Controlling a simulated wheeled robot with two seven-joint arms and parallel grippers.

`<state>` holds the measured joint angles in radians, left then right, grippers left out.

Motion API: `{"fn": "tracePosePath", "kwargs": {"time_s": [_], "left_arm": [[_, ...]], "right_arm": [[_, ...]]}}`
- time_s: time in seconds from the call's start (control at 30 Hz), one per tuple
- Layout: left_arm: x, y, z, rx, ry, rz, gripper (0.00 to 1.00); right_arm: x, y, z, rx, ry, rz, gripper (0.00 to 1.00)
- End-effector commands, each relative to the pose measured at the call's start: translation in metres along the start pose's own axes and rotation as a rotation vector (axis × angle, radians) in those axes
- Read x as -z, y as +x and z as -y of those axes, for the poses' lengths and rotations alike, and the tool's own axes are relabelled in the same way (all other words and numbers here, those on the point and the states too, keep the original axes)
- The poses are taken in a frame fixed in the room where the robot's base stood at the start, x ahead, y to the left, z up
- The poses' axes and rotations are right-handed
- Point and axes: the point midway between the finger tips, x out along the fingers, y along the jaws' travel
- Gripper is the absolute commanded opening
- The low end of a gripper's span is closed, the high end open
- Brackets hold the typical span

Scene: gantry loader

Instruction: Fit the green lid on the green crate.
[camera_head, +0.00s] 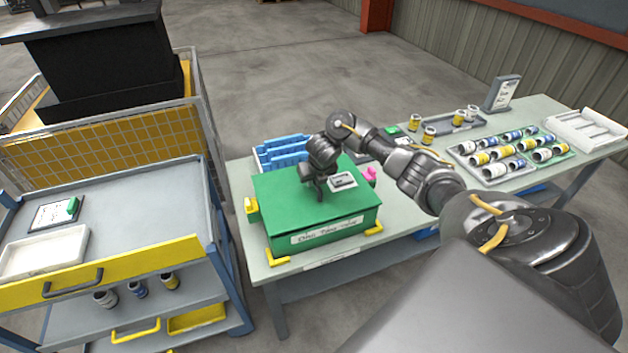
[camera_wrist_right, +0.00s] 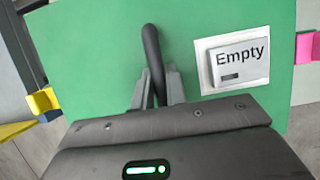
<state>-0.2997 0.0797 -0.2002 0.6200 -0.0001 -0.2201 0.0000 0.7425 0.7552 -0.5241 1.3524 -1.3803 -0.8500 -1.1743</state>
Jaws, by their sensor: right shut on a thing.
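The green crate (camera_head: 326,236) stands on the grey table, with a white handwritten label on its front. The green lid (camera_head: 283,191) lies over the top of the crate; I cannot tell whether it is fully seated. The lid also fills much of the right wrist view (camera_wrist_right: 90,50), with a white "Empty" tag (camera_wrist_right: 238,58) on it. My right gripper (camera_head: 320,196) is above the lid, shut on its dark handle (camera_wrist_right: 152,60). In the right wrist view the gripper (camera_wrist_right: 157,92) has its fingers on both sides of the handle. My left gripper is not in view.
Yellow corner pieces (camera_head: 375,228) and a pink block (camera_head: 370,174) sit around the crate. Blue bins (camera_head: 282,150) stand behind it. Trays of cans (camera_head: 505,157) and a white tray (camera_head: 586,129) are at the right. A grey cart (camera_head: 130,205) stands at the left.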

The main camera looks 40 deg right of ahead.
Motion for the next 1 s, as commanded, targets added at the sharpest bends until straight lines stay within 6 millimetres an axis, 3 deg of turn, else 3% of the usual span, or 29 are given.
{"fn": "tracePosePath", "kwargs": {"time_s": [0.53,1.0], "left_arm": [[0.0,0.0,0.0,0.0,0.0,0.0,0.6],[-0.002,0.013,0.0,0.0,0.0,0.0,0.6]], "right_arm": [[-0.001,0.0,0.0,-0.001,0.001,0.002,0.0],[0.005,0.013,0.0,-0.001,0.001,0.002,0.0]]}}
